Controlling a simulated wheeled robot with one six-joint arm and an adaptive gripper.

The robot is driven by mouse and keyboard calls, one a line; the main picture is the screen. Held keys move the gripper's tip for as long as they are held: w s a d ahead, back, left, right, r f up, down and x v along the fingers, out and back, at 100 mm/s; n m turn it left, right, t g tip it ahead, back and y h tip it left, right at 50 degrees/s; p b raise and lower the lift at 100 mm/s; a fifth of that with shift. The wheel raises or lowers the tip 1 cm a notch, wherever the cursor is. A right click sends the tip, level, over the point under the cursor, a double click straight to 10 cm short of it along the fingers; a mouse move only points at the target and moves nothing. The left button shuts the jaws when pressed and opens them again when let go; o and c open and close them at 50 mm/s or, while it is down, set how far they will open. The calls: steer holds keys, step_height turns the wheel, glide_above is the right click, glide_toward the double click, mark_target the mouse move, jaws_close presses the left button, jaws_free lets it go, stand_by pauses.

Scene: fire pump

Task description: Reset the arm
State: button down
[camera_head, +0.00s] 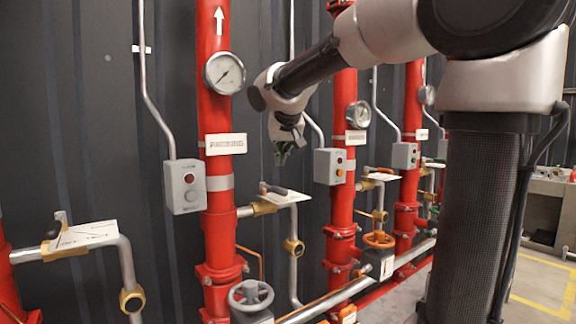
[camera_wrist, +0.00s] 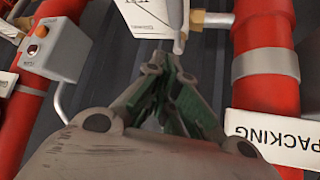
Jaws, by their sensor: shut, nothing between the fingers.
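My arm reaches in from the upper right of the head view, and its end hangs between two red pipes. My gripper (camera_head: 283,155) points down in front of the dark wall, beside the nearer red pipe (camera_head: 214,110). In the wrist view my gripper (camera_wrist: 172,68) has its green-padded fingers drawn together at the tips, with nothing held. It is apart from the pipes and valves. Past the fingertips is a white tag (camera_wrist: 150,18) with a grey pipe or lever end in front of it.
A gauge (camera_head: 224,73) and a grey button box (camera_head: 184,187) are on or beside the nearer pipe. Another button box (camera_head: 329,166) is right of my gripper. Below are a tagged lever valve (camera_head: 284,196), a grey handwheel (camera_head: 251,296) and an orange handwheel (camera_head: 379,240). Open floor (camera_head: 540,280) lies at right.

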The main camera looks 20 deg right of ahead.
steer(key=shift+s+a+r, duration=0.1)
steer(key=shift+a+r, duration=0.2)
steer(key=s+d+f+g, duration=0.1)
steer(key=s+f, duration=0.4)
steer(key=s, duration=0.5)
steer(key=s+d+f+n+g+y, duration=0.1)
steer(key=s+d+f, duration=0.1)
steer(key=s+f, duration=0.4)
steer(key=s+d+f+n+g, duration=0.1)
steer(key=s+f, duration=0.5)
steer(key=s, duration=0.9)
steer(key=shift+s+d+g+y, duration=0.3)
steer(key=shift+s+d+g, duration=0.1)
steer(key=shift+g, duration=0.2)
